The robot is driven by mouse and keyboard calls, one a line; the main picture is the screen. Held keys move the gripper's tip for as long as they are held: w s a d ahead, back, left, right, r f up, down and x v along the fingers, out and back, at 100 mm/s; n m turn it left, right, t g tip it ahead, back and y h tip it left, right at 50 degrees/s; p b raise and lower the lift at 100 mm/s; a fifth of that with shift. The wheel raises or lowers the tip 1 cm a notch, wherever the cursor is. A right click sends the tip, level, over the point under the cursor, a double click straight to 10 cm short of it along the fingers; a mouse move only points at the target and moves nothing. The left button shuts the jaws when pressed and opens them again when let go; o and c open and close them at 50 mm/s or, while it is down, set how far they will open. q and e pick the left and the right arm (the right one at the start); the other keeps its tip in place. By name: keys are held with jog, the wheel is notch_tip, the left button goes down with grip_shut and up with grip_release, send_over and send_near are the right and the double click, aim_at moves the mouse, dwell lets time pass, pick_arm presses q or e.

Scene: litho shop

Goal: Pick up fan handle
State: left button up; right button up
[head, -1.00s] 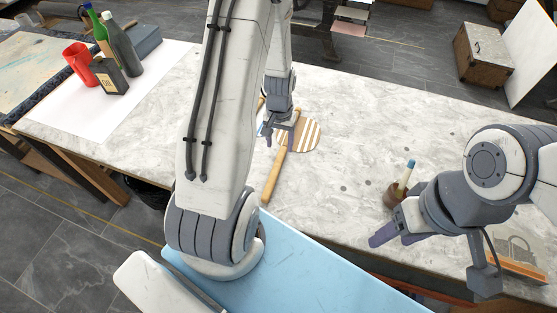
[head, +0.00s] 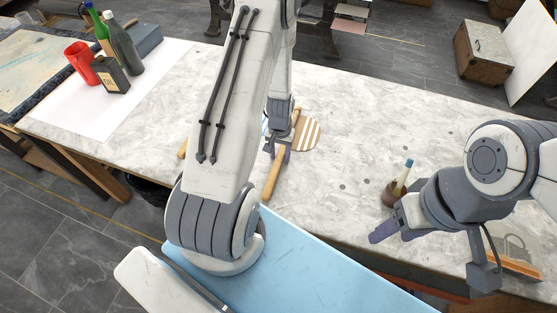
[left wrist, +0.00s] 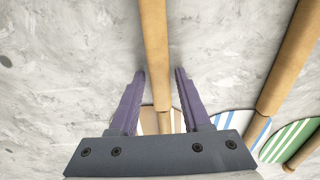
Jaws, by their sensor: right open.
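The fan with brown and white stripes (head: 309,134) lies on the marble-topped table, and its wooden handle (head: 272,178) points toward me. In the left wrist view this handle (left wrist: 154,50) runs between the two purple fingers of my left gripper (left wrist: 160,85). These fingers are open, with a gap on each side of the handle. In the head view my left gripper (head: 277,148) is over the joint of handle and fan, partly hiding it. My right gripper (head: 388,228) is open and empty near the table's front edge, beside a small brown pot (head: 391,193).
Other fans lie close by: a blue-striped one (left wrist: 256,131) with its handle (left wrist: 292,60), and a green-striped one (left wrist: 289,139). The table's middle right is clear.

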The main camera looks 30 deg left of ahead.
pick_arm(q)
grip_shut()
jog(key=shift+r, duration=0.1)
jog(key=shift+r, duration=0.45)
jog(key=r, duration=0.2)
jog(key=d+r+b, duration=0.1)
jog(key=shift+d+r, duration=0.1)
jog(key=shift+r, duration=0.25)
jog(key=s+d+r+b, duration=0.1)
jog(key=d+r, duration=0.5)
jog(key=d, duration=0.4)
jog(key=shift+s+d+r+b, duration=0.15)
jog(key=shift+s+d+b, duration=0.05)
jog(key=shift+s+b, duration=0.15)
